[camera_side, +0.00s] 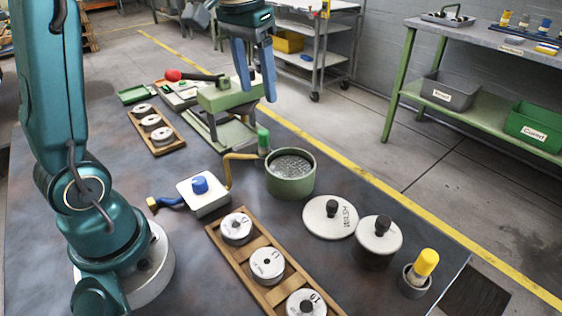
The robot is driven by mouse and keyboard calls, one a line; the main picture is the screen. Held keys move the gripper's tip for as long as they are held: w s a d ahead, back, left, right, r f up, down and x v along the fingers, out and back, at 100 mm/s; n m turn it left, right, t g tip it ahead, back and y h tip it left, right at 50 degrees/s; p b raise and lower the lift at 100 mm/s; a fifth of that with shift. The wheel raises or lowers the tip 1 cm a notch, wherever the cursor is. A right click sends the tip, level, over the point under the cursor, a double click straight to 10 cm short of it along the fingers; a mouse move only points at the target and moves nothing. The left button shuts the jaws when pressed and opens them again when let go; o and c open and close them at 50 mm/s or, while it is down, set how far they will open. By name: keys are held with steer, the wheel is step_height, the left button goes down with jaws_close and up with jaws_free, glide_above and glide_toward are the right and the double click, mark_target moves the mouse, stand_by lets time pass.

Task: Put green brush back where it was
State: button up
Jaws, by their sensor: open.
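My gripper (256,95) is at the top centre with its two blue fingers apart and pointing down. Nothing shows between them. It is over or behind the green press (230,95), which has a black lever with a red knob (173,75). I cannot clearly make out a green brush. A shallow green tray (180,93) behind the press holds small green and pale items, too small to name.
Wooden racks with white discs lie at front (213,232) and back left (180,142). A white box with a blue knob (203,195), a white lid (330,217), a lidded dark pot (376,240) and a yellow-topped item in a cup (426,262) stand on the table.

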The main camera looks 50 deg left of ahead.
steer(key=s+d+f+m+t, duration=0.1)
steer(key=s+d+f, duration=0.1)
steer(key=s, duration=0.4)
steer(key=s+d+f+m+t, duration=0.1)
steer(key=s+d+f+t, duration=0.1)
steer(key=s+d, duration=0.3)
steer(key=shift+s+f+t, duration=0.3)
steer(key=shift+s+f, duration=0.15)
steer(key=shift+s, duration=0.75)
